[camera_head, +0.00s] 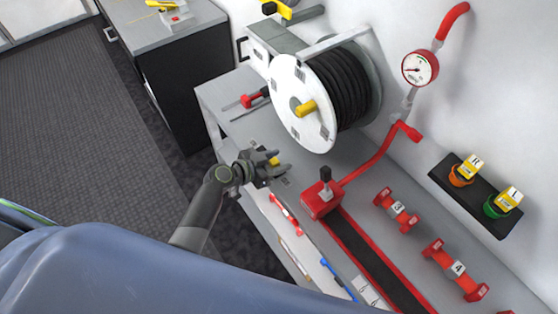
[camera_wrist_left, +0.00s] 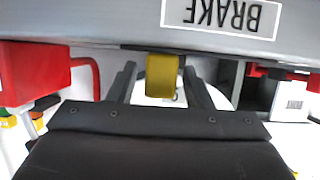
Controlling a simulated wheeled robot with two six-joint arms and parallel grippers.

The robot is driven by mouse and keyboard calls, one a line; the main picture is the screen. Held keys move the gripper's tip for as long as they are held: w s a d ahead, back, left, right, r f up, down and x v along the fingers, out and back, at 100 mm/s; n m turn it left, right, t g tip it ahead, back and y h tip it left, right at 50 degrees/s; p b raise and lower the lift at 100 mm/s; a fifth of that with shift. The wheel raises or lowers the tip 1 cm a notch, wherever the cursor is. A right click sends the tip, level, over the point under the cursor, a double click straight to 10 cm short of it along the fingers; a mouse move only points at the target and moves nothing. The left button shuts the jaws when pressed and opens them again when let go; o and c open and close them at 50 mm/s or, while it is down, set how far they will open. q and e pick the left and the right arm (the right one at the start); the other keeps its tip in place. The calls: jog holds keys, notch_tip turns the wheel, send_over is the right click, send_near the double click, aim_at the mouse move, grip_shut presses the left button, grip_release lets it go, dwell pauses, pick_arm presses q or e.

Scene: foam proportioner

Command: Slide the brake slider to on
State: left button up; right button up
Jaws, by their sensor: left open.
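The yellow brake slider (camera_head: 273,161) sits at the front edge of the grey bench, below the hose reel. In the left wrist view the slider (camera_wrist_left: 161,76) is a yellow block between my two dark fingers, with a small gap showing on each side. A white label reading BRAKE (camera_wrist_left: 222,15) appears upside down on the grey panel beside it. My left gripper (camera_head: 277,172) is open around the slider and partly hides it in the head view. The slider's on and off marks are not readable. My right gripper is not in view.
The white hose reel (camera_head: 301,88) with black hose stands behind the gripper. A red block with a black lever (camera_head: 322,194) is to the right, beside a dark, red-edged track. Numbered red fittings (camera_head: 396,210) lie farther right. A dark cabinet (camera_head: 190,80) stands at the upper left.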

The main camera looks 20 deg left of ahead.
pick_arm(q)
jog(key=shift+w+d+f, duration=0.15)
jog(key=shift+w+d, duration=0.1)
jog(key=shift+w, duration=0.1)
jog(key=shift+c, duration=0.3)
